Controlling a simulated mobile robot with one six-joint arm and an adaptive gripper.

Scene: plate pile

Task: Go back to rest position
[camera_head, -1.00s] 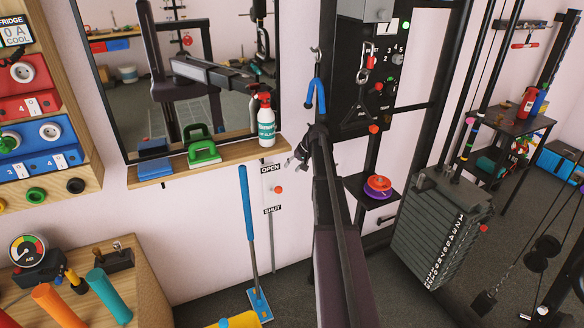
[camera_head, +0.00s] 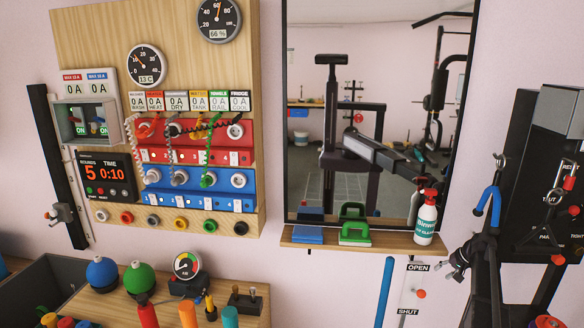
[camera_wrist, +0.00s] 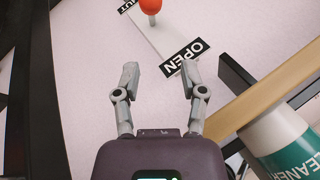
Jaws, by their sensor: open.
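My gripper (camera_head: 458,262) is at the right of the head view, close to the wall beside the OPEN/SHUT plate (camera_head: 414,288). In the wrist view my gripper (camera_wrist: 160,78) has its two grey fingers spread apart with nothing between them. The plate with the red knob also shows ahead of the fingers in the wrist view (camera_wrist: 165,35). My arm runs down at the right of the head view and hides part of the machine behind it.
A mirror (camera_head: 375,110) hangs above. A control panel (camera_head: 155,60) fills the left wall.

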